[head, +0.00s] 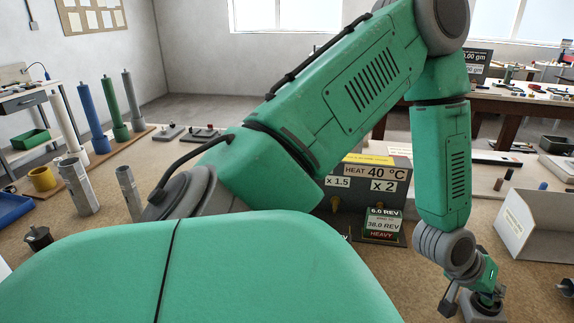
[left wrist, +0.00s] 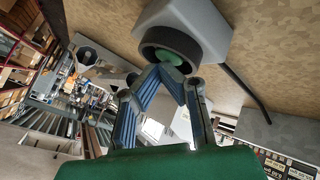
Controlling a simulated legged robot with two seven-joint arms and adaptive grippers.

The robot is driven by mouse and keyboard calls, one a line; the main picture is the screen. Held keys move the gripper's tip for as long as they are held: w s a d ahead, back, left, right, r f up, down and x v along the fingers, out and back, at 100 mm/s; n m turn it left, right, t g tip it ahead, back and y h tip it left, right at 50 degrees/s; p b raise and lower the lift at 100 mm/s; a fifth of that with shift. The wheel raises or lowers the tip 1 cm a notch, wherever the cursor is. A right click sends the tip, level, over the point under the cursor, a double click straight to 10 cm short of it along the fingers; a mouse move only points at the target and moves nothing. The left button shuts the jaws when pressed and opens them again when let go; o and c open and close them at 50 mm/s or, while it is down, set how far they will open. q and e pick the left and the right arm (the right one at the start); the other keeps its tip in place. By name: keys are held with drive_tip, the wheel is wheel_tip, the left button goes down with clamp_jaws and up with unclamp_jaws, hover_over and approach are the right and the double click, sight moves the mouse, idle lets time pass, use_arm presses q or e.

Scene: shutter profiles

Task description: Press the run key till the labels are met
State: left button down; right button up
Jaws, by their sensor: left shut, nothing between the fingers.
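The run key seems to be the green button (left wrist: 196,56) inside a dark round collar on a grey housing, seen in the left wrist view. The grey housing (head: 484,312) shows partly at the bottom right of the head view. My left gripper (left wrist: 168,72) is shut and empty, its fingertips together at the collar, over the button. Whether they touch it I cannot tell. In the head view the same gripper (head: 486,298) points down at the housing. A label panel (head: 384,222) reads 6.0 REV, 38.0 REV and HEAVY. My right gripper is out of view.
A heat sign (head: 376,171) reads 40 °C, with x 1.5 and x 2 plates below; my green arm hides part of it. An open white box (head: 540,222) stands right of the gripper. Coloured posts (head: 92,118) stand on a board at left.

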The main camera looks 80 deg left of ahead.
sight(486, 300)
use_arm(q)
drive_tip(key=shift+f, duration=0.15)
idle(0.5)
drive_tip(key=shift+f, duration=0.2)
drive_tip(key=shift+s, duration=0.1)
drive_tip(key=shift+d+r, duration=0.1)
drive_tip(key=shift+r, duration=0.35)
wheel_tip(486, 300, up, 6)
drive_tip(key=p, duration=0.6)
drive_tip(key=shift+r, duration=0.1)
idle(0.4)
